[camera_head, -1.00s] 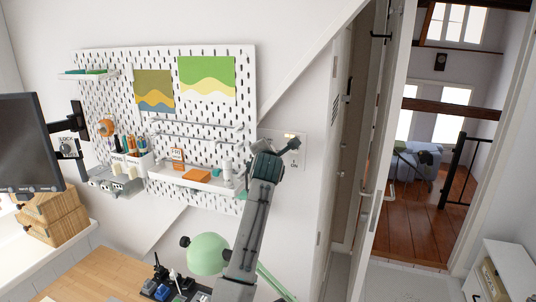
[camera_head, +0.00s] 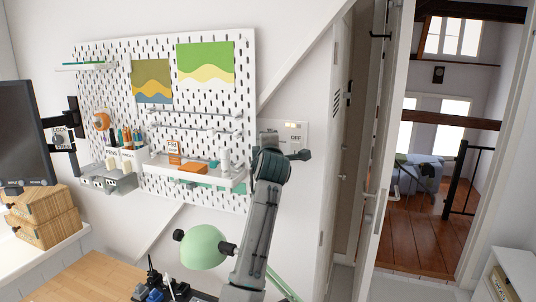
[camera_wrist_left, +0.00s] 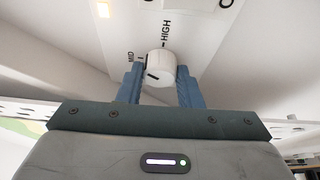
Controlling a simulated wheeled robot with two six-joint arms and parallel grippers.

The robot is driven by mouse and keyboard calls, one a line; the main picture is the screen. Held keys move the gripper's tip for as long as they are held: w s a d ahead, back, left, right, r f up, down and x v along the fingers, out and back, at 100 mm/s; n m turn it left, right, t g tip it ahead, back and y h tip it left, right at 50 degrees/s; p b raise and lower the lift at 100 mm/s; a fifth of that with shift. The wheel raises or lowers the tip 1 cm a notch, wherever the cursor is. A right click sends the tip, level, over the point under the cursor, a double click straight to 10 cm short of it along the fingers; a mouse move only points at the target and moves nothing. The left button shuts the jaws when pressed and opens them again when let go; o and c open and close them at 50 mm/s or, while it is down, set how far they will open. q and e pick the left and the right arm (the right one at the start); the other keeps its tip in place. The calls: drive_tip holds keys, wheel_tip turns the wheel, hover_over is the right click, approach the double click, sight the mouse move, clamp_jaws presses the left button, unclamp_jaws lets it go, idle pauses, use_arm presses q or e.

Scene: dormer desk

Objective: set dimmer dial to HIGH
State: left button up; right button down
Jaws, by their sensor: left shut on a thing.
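The dimmer dial is a white round knob (camera_wrist_left: 161,66) on a white wall plate (camera_wrist_left: 200,22). The plate's label HIGH stands above the knob in the left wrist view, and MID stands to its left. A dark mark shows on the knob's lower left; I cannot tell exactly which label it faces. My left gripper (camera_wrist_left: 158,76) is shut on the knob, one blue finger on each side. In the head view my left gripper (camera_head: 270,163) is against the wall plate (camera_head: 301,128), where OFF is readable, and hides the knob. My right gripper is not in view.
A white pegboard (camera_head: 110,85) with shelves, cups and pictures hangs left of the plate. A green lamp (camera_head: 204,249) stands below, close to my left arm. A monitor (camera_head: 25,135) is at far left. An open door (camera_head: 385,150) is to the right.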

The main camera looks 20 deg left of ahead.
use_arm(q)
drive_tip(key=shift+f+m+b, duration=0.2)
drive_tip(key=shift+m+b, duration=0.1)
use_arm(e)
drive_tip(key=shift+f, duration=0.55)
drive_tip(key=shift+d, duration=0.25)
use_arm(q)
drive_tip(key=o, duration=0.5)
drive_tip(key=shift+o, duration=1)
drive_tip(key=shift+d+r+t, duration=0.1)
drive_tip(key=shift+r+t, duration=0.05)
drive_tip(key=shift+t, duration=0.15)
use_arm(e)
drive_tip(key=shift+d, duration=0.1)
use_arm(q)
drive_tip(key=b+v, duration=0.4)
drive_tip(key=v, duration=0.7)
drive_tip(key=shift+b, duration=0.35)
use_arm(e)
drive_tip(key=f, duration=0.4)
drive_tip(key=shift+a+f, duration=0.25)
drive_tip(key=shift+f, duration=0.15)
use_arm(q)
drive_tip(key=shift+w, duration=0.1)
